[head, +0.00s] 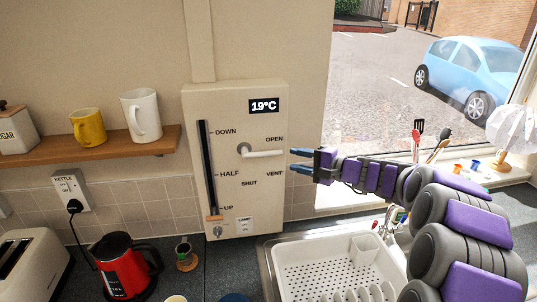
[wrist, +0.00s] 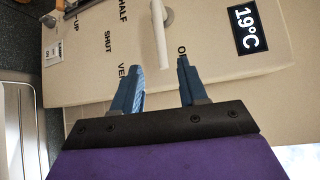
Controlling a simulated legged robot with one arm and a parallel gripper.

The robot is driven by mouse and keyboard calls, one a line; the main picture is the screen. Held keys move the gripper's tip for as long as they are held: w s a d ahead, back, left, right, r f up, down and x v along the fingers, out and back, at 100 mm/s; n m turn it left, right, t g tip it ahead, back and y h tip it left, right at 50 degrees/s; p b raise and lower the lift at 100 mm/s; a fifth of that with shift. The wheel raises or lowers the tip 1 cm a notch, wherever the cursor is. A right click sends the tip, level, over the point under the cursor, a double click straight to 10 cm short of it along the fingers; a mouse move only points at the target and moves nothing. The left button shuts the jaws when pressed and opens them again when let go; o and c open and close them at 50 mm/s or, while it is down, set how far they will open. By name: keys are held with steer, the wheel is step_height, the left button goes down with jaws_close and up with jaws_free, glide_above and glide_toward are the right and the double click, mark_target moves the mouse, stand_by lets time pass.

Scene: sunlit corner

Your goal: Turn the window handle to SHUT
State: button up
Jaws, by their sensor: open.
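The window handle (head: 263,154) is a white lever on a beige wall panel (head: 270,210). It points right, level, between the labels OPEN and VENT; SHUT is printed lower, below the lever's pivot. My gripper (head: 293,160) is just right of the panel, its blue fingers open and pointing left toward the lever's tip. In the wrist view the handle (wrist: 161,42) lies ahead of the gap between the fingers, its free end near the fingertips. I see nothing held; whether a finger touches the lever I cannot tell.
A slot slider (head: 214,217) sits at the bottom, near UP, on the panel's left. Below are a white dish rack (head: 300,257) and a red kettle (head: 121,268). Mugs stand on a shelf (head: 95,149) at left. A window (head: 375,75) is behind my arm.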

mark_target(269, 155)
steer(key=x, duration=1.1)
steer(key=shift+s, duration=0.1)
jaws_close()
